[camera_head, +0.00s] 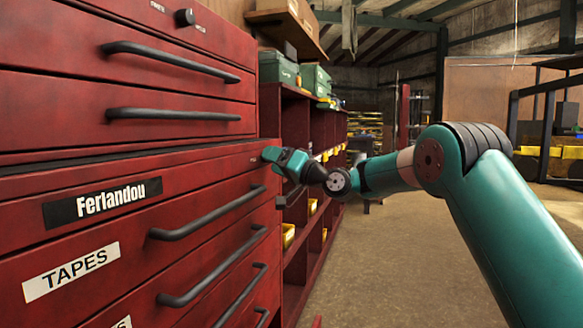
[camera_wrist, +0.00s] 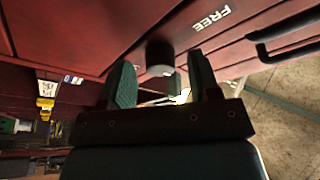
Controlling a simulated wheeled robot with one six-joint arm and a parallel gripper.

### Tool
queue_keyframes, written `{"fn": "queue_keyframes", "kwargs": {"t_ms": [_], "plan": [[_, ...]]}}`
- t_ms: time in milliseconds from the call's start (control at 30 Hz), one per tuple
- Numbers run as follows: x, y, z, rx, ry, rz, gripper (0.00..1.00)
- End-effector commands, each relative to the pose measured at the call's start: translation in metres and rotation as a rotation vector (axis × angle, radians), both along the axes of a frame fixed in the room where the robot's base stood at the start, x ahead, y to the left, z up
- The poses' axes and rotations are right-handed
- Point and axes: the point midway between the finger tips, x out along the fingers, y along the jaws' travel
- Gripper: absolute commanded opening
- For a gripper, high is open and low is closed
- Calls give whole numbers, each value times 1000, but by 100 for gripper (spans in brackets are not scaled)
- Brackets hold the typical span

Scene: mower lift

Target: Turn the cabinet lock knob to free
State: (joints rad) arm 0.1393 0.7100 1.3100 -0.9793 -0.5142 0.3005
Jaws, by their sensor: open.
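A dark round knob (camera_wrist: 160,56) stands out from the red cabinet face in the wrist view, with a small pale mark at its near edge. The white word FREE (camera_wrist: 211,20) is printed on the red panel to its right. My gripper (camera_wrist: 161,64) is open, with one green finger on each side of the knob; I cannot tell whether either touches it. In the head view my gripper (camera_head: 272,154) is at the right edge of the red cabinet (camera_head: 210,165), and the knob there is hidden behind it.
Another dark knob (camera_head: 184,17) sits on the upper drawer unit. Bar handles (camera_head: 210,213) stick out below and left of my gripper. A red shelf (camera_head: 318,130) with bins stands just beyond the cabinet. The floor (camera_head: 390,260) to the right is clear.

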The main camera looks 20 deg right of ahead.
Motion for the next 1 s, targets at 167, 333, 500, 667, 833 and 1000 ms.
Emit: {"fn": "queue_keyframes", "kwargs": {"t_ms": [167, 333, 500, 667, 833, 1000], "plan": [[-18, -17, -5, 2, 3, -4, 57], [-50, -45, -16, 2, 4, -6, 57], [-83, -72, -26, 2, 4, -6, 57], [-108, -92, -34, 2, 2, -4, 57], [-123, -104, -42, 0, -1, -2, 57], [-128, -108, -41, 0, -1, -2, 57]]}}
